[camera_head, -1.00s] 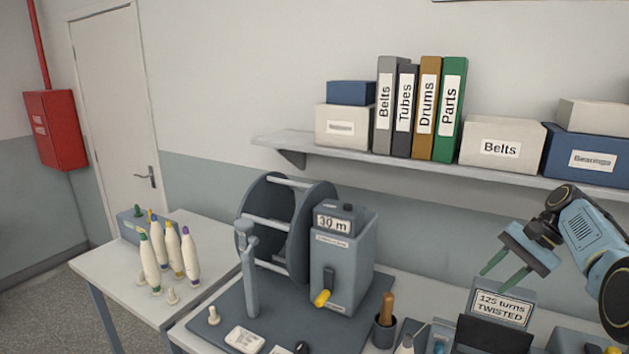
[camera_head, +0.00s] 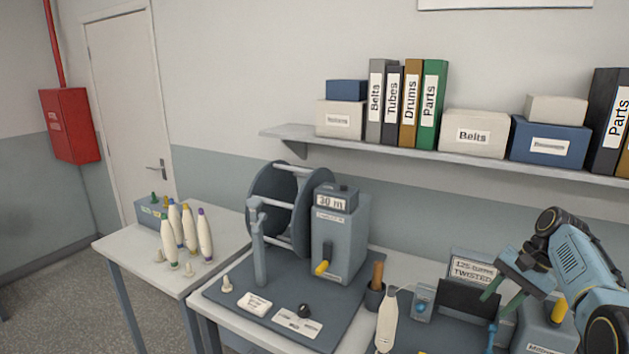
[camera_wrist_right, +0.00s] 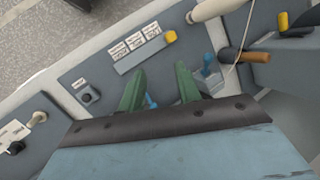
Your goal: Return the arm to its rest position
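My right gripper (camera_head: 503,293) is at the right of the head view, above the workbench, with its green fingers apart and nothing between them. In the right wrist view the two green fingers (camera_wrist_right: 159,90) are also spread, with the bench and a blue knob below them. The gripper hangs near the grey sign reading "TWISTED" (camera_head: 474,270) and a dark panel. My left gripper is in neither view.
The shelf (camera_head: 420,162) with binders and boxes runs above and behind the arm. A reel winder (camera_head: 340,240) stands on the bench left of the gripper. A white bobbin (camera_head: 386,322) is near the bench front. A side table (camera_head: 120,250) holds several bobbins.

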